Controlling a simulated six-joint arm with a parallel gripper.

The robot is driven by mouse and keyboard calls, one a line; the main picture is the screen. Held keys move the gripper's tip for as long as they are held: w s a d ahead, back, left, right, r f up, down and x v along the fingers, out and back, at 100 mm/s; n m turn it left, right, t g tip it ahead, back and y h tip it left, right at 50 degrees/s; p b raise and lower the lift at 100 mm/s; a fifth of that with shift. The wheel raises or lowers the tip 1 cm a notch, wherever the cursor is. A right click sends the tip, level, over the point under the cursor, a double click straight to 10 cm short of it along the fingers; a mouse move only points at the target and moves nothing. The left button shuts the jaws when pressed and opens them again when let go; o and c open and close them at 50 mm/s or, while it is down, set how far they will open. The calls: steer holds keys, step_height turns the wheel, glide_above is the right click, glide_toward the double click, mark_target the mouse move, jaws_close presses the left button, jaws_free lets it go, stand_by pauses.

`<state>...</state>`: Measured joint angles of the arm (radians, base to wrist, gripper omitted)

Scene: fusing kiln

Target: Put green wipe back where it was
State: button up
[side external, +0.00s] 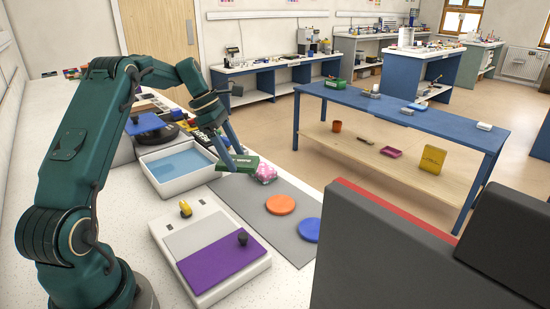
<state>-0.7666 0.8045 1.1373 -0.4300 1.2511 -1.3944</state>
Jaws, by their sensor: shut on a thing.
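The green wipe (248,161) shows as a dark green, block-like piece with white lettering, past the front right corner of the blue-lined white tray (182,187). My gripper (237,162) points down with its fingertips at this green piece and is shut on it. The fingers cover part of it. A pink speckled lump (265,173) shows right against its right end. I cannot tell whether the green piece is touching the surface below.
A grey mat (250,205) holds an orange disc (281,204) and a blue disc (309,230). A white panel with a purple area (218,262) and knobs lies in front. Dark kiln-like blocks (410,250) fill the lower right. A blue table (390,108) stands beyond.

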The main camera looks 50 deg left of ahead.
mark_target(236, 190)
steer(key=shift+s+a+r, duration=0.15)
steer(key=shift+s+a, duration=0.2)
steer(key=shift+a, duration=0.3)
steer(key=shift+s+a+f+n, duration=0.15)
steer(key=shift+a+f+n, duration=0.05)
steer(key=shift+f+n, duration=0.15)
steer(key=shift+f, duration=3.6)
